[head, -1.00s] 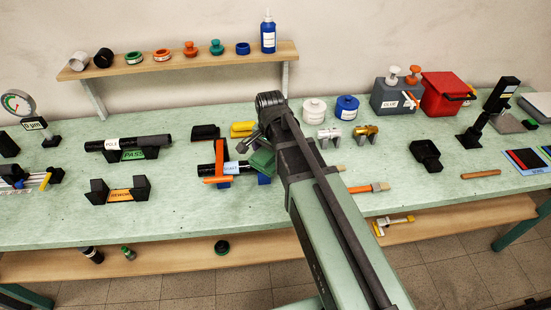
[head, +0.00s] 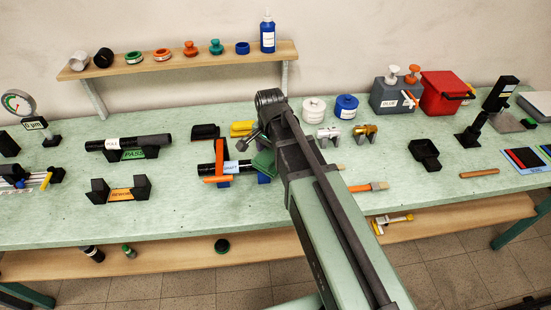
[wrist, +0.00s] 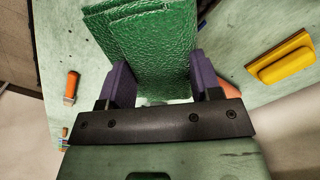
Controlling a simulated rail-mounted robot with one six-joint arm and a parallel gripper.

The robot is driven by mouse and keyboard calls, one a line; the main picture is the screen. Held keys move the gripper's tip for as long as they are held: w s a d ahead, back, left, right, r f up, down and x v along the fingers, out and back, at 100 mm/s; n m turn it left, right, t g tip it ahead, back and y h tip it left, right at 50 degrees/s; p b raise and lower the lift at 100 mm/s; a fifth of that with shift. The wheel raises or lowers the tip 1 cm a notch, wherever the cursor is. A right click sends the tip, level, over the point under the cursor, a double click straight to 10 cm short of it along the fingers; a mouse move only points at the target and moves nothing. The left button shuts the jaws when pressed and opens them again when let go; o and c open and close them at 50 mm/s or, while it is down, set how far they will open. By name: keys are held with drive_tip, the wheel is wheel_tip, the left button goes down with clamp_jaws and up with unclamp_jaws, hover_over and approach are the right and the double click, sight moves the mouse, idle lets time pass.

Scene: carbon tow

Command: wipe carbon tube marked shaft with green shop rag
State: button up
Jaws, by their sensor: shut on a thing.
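The carbon tube marked shaft (head: 207,168) is black with a pale blue label. It lies level in the head view, with an orange clamp (head: 220,160) across it and blue supports (head: 264,179) under it. My gripper (wrist: 160,82) is shut on the green shop rag (wrist: 150,40), which hangs folded between its purple fingers. In the head view the rag (head: 264,160) is at the tube's right end and hides that end. I cannot tell whether rag and tube touch. My arm covers part of the space to the right.
Another black tube (head: 155,141) lies on the PASS stand at left, with an empty REWORK stand (head: 122,195) in front. A yellow block (head: 241,128) and a black block (head: 205,131) sit behind the shaft. An orange-handled brush (head: 366,187) lies to the right.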

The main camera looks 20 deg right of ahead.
drive_tip(key=shift+w+a, duration=0.35)
drive_tip(key=shift+w, duration=0.25)
drive_tip(key=shift+s+d+r, duration=0.1)
drive_tip(key=shift+s+d, duration=0.05)
drive_tip(key=shift+d, duration=0.45)
drive_tip(key=shift+s+d, duration=0.1)
drive_tip(key=shift+d, duration=0.5)
drive_tip(key=shift+r, duration=0.1)
wheel_tip(320, 180, up, 5)
drive_tip(key=p, duration=0.5)
